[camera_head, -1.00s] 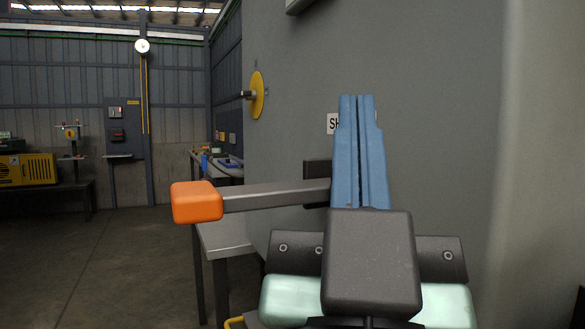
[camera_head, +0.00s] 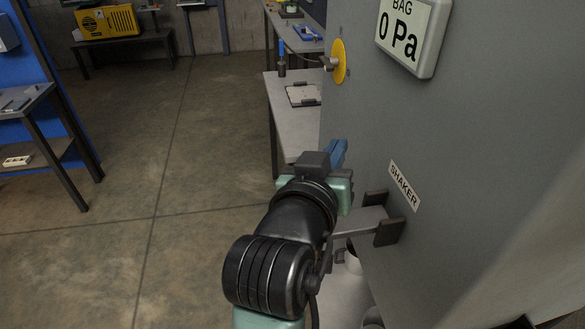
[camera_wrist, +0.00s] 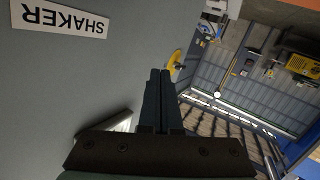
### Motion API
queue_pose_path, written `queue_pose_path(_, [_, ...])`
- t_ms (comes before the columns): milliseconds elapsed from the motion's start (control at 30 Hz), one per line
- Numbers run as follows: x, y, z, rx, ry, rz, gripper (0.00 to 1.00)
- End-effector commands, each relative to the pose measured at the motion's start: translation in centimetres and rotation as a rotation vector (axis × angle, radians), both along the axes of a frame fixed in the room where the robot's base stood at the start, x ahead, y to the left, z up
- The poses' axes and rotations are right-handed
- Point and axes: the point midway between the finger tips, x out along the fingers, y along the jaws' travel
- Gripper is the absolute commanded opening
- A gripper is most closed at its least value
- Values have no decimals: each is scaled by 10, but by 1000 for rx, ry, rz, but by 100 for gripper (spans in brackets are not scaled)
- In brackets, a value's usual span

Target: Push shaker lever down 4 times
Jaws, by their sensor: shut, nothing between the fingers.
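The shaker lever (camera_head: 360,222) is a flat grey bar that comes out of a dark bracket (camera_head: 390,232) on the grey panel, below the SHAKER label (camera_head: 404,185). It runs left behind my wrist, which hides its outer end and orange knob. My gripper (camera_head: 337,153) has blue fingers, shut and empty, pointing away beside the panel. In the wrist view, the shut fingers (camera_wrist: 158,95) point up the picture and a pale piece (camera_wrist: 118,124), perhaps the lever, shows beside the gripper's base. Contact with the lever is hidden.
A gauge sign reading 0 Pa (camera_head: 405,32) and a yellow disc (camera_head: 339,62) stick out from the panel. A grey bench (camera_head: 298,128) stands beyond my gripper. A table (camera_head: 25,100) stands at the left. The floor (camera_head: 170,185) between is open.

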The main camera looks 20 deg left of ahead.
Motion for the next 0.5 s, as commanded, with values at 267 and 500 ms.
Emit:
queue_pose_path(267, [-15, 24, 22, -128, 242, 2, 0])
queue_pose_path(500, [-42, 34, 31, -256, 432, -2, 0])
